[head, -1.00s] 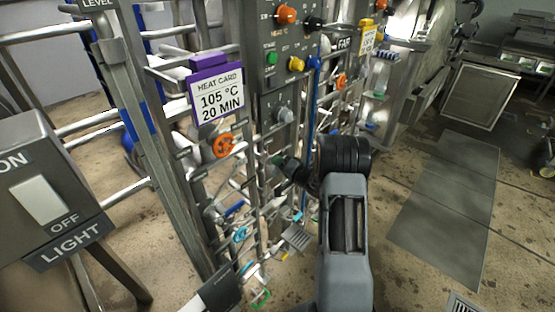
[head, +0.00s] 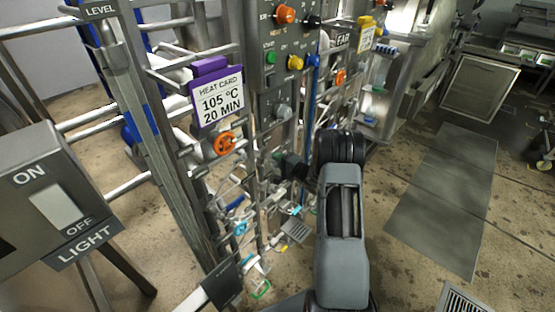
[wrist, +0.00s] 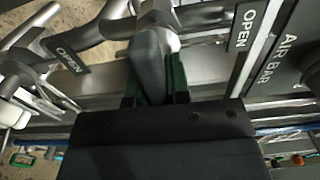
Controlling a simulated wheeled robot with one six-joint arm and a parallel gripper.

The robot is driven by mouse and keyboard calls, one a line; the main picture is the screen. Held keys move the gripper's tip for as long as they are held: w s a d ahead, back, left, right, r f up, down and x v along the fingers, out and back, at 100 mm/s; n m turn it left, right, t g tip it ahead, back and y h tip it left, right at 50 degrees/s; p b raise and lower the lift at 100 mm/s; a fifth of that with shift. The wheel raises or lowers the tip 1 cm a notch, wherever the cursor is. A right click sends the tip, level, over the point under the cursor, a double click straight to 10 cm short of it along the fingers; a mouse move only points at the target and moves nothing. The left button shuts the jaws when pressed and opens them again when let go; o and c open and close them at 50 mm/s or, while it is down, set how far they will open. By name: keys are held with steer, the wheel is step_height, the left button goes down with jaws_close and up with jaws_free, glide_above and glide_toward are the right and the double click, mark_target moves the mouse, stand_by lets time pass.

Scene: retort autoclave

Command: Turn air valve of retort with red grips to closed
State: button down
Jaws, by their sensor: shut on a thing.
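A grey valve lever (wrist: 148,62) stands between my gripper's green-lined fingers in the wrist view. My gripper (wrist: 156,90) is shut on this lever. The lever sits on a metal pipe fitting, with an OPEN label (wrist: 243,28) to its right and another OPEN label (wrist: 68,55) to its left. In the head view my gripper (head: 283,160) reaches into the pipework below the control panel (head: 285,60). The lever is hidden there behind my wrist and the pipes. I cannot make out red grips in either view.
An AIR BAR gauge plate (wrist: 290,45) is close right of the gripper. A purple-framed heat card (head: 217,98) and an orange handwheel (head: 224,143) are left of my arm. A light switch box (head: 55,200) stands at front left. Open floor (head: 400,160) lies right.

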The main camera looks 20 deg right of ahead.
stand_by(0.3)
steer(key=c, duration=1.1)
jaws_free()
steer(key=shift+s, duration=0.1)
steer(key=b+v, duration=0.2)
steer(key=v, duration=1.1)
steer(key=shift+s+d, duration=0.1)
steer(key=shift+s, duration=0.2)
